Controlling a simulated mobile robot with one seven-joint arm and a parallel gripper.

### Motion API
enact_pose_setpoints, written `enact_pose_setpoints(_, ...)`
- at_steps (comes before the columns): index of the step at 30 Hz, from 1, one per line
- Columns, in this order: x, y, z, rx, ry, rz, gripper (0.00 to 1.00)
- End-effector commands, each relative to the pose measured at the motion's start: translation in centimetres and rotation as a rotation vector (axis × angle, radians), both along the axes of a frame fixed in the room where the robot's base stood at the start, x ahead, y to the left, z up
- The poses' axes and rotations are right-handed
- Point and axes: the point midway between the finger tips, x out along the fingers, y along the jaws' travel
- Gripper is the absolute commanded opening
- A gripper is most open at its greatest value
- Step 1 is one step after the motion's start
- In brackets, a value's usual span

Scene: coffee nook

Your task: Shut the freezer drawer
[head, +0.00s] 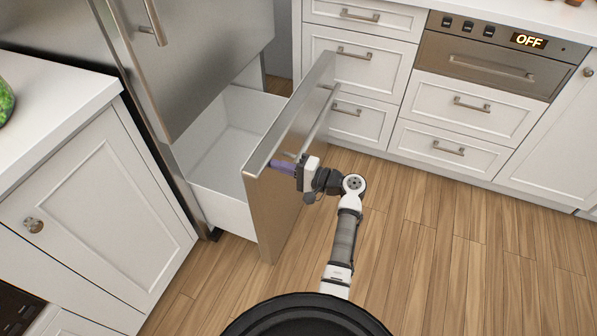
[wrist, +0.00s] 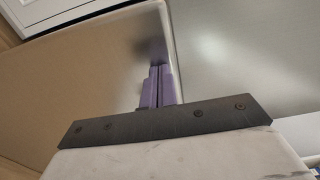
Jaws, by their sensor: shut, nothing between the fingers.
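The freezer drawer (head: 262,207) is pulled out from the bottom of the steel fridge, with a brushed steel front and an empty white bin (head: 222,139). A bar handle (head: 320,115) runs along the front's outer face. My gripper (head: 275,166) is at the outer face of the drawer front, near its top edge and left part. Its purple fingers are shut together and empty. In the wrist view the fingers (wrist: 157,84) point at the steel front (wrist: 100,75) and seem close to it; I cannot tell whether they touch.
White cabinets with drawers (head: 355,55) and an oven (head: 490,62) marked OFF stand to the right. A white cabinet (head: 95,205) with a counter is at left. The wood floor (head: 440,260) at the right front is clear.

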Motion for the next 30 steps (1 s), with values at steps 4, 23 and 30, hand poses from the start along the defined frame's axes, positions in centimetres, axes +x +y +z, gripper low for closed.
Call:
enact_pose_setpoints(4,1.5,5.4,-0.2,0.0,-0.002,0.01,0.0)
enact_pose_setpoints(23,7.5,23.5,-0.3,0.0,-0.002,0.005,0.0)
enact_pose_setpoints(30,8.4,26.0,-0.1,0.001,0.0,0.001,0.0)
